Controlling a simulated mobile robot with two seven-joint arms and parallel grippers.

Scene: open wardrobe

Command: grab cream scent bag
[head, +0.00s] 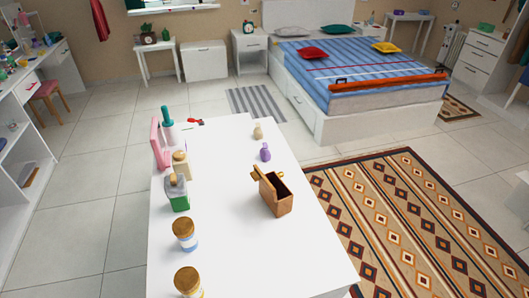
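The small cream scent bag (258,132) stands on the white table (225,238) in the head view, near the far right corner of its top. A similar purple scent bag (265,153) stands just nearer along the same right edge, apart from the cream one. Neither of my grippers is in view, and nothing touches the cream bag.
An open brown wooden box (277,198) stands nearer on the table's right side. Bottles, including a green one (177,193), a pink item (158,143) and cork-topped jars (184,234) line the left edge. The table's middle is clear. A patterned rug (410,215) lies right.

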